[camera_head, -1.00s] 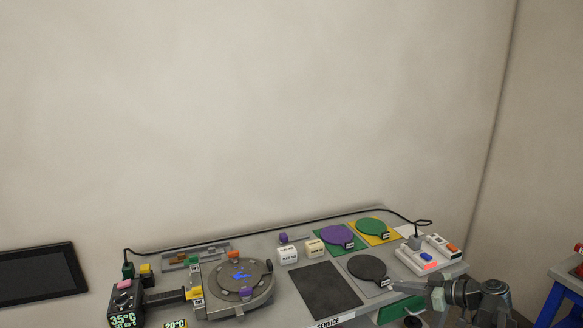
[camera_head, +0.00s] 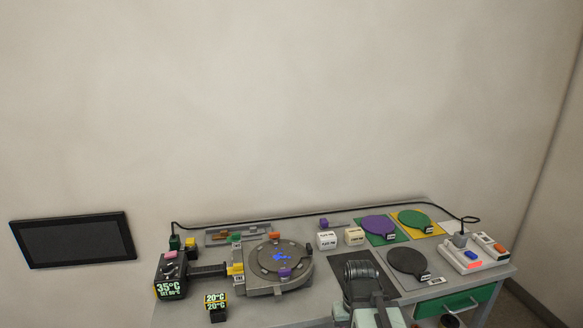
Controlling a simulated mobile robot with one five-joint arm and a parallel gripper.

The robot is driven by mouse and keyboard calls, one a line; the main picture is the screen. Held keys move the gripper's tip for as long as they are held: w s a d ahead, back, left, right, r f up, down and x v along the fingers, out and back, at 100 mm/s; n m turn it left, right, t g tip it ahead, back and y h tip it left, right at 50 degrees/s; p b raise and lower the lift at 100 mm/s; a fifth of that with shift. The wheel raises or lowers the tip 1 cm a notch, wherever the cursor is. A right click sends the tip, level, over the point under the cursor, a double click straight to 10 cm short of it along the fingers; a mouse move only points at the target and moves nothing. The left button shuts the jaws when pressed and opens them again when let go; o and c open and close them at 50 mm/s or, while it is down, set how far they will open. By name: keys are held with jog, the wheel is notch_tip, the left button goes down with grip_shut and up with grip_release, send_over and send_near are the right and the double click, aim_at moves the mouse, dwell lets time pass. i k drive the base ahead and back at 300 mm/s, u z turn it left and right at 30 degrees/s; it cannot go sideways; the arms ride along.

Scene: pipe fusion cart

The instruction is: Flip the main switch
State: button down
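A white power strip (camera_head: 456,256) lies at the right end of the cart top with a grey plug in it. A glowing red switch (camera_head: 474,265) sits on its front end. Beside it, a white box (camera_head: 485,240) carries an orange part (camera_head: 500,248). I cannot tell which of these is the main switch. My gripper (camera_head: 366,314) is at the bottom middle, over the cart's front edge and left of the strip, apart from it. Its fingers are cut off or unclear, so its opening does not show.
A round grey heater plate (camera_head: 297,263) and a black control box (camera_head: 171,268) reading 35°C stand at the left. A black cable runs along the back. A green drawer (camera_head: 452,303) is below.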

aim_at(469, 254)
jog(key=u, duration=2.1)
jog(key=k, duration=1.55)
jog(key=z, duration=1.1)
jog(key=i, duration=0.95)
jog(key=z, duration=0.05)
